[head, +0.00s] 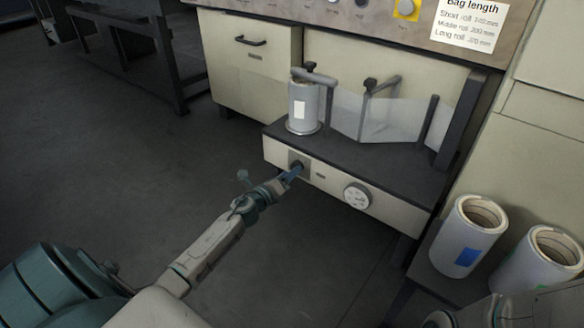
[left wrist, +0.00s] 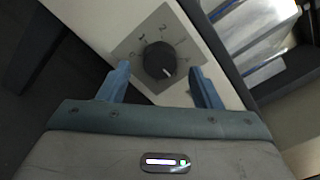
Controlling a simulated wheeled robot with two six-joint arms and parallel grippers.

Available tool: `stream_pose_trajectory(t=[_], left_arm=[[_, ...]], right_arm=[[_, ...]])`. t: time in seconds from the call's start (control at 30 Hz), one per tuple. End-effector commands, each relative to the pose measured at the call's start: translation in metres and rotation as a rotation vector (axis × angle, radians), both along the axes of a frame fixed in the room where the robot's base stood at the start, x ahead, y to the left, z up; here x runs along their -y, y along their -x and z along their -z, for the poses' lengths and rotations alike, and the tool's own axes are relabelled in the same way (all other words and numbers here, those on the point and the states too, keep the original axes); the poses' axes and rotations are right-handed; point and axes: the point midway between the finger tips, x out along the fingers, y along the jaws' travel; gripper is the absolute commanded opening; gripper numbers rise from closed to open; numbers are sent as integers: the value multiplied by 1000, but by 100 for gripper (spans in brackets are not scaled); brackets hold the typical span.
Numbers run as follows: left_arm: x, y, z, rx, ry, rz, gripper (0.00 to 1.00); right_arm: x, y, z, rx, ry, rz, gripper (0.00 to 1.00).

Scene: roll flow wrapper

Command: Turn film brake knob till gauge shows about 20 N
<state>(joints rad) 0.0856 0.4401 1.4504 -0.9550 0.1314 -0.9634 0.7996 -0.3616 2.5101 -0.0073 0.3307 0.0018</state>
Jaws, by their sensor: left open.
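The film brake knob (left wrist: 159,60) is a round black dial with a white pointer mark on a grey numbered plate (left wrist: 128,46). In the left wrist view my left gripper (left wrist: 155,88) is open, with one blue finger on each side of the knob and gaps between. In the head view my left gripper (head: 291,174) is at the front panel and largely hides the knob. The gauge (head: 357,196) is a round white dial on the same panel, right of the knob; its reading is too small to tell. My right gripper is not in view.
A film roll (head: 303,106) stands on the dark shelf (head: 350,152) above the panel, with clear film (head: 372,117) running right past posts. Two spare rolls (head: 468,236) stand at the lower right. A bag length sign (head: 468,22) is at the top.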

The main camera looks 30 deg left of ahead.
Motion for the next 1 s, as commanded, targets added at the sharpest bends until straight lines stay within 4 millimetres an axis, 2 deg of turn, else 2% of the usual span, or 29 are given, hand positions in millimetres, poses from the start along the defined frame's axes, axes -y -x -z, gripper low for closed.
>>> stream_pose_trajectory(t=[0.2, 0.53, 0.57, 0.77, 1.0], left_arm=[[1, -19, 0, 1, -1, -1, 58], [2, -21, 1, 0, -1, 0, 58], [2, -21, 1, 0, -1, 0, 55], [2, -21, 1, 0, -1, 0, 15], [1, -21, 0, -2, 13, -1, 14]], right_arm=[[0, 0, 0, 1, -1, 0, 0], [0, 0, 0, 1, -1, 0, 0], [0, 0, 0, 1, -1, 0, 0], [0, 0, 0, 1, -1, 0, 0], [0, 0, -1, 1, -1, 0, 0]])
